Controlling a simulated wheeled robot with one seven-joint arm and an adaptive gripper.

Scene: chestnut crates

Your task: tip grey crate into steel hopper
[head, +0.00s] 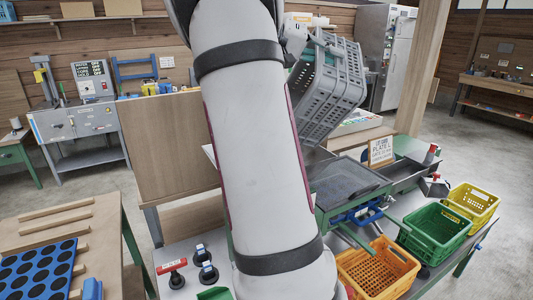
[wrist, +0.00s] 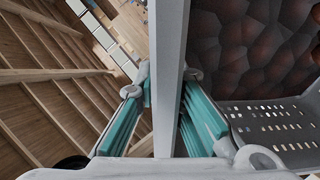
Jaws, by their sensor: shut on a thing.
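The grey crate (head: 335,90) is held up in the air, strongly tilted, its slotted side towards the head camera. In the wrist view its wall (wrist: 170,70) stands between the teal finger pads of my gripper (wrist: 166,110), which is shut on it. Brown chestnuts (wrist: 262,45) lie inside the crate, by its slotted wall (wrist: 275,125). A sloped steel surface (head: 318,156), which looks like part of the steel hopper, shows below the crate. My arm hides most of it, so I cannot tell exactly how the crate lines up with it.
A green-framed mesh tray (head: 345,182) stands below the crate. Orange (head: 378,268), green (head: 433,232) and yellow (head: 472,203) crates stand at the right. A wooden post (head: 425,65) rises behind. Black knobs (head: 203,262) and a red-handled tool (head: 172,266) are at front left.

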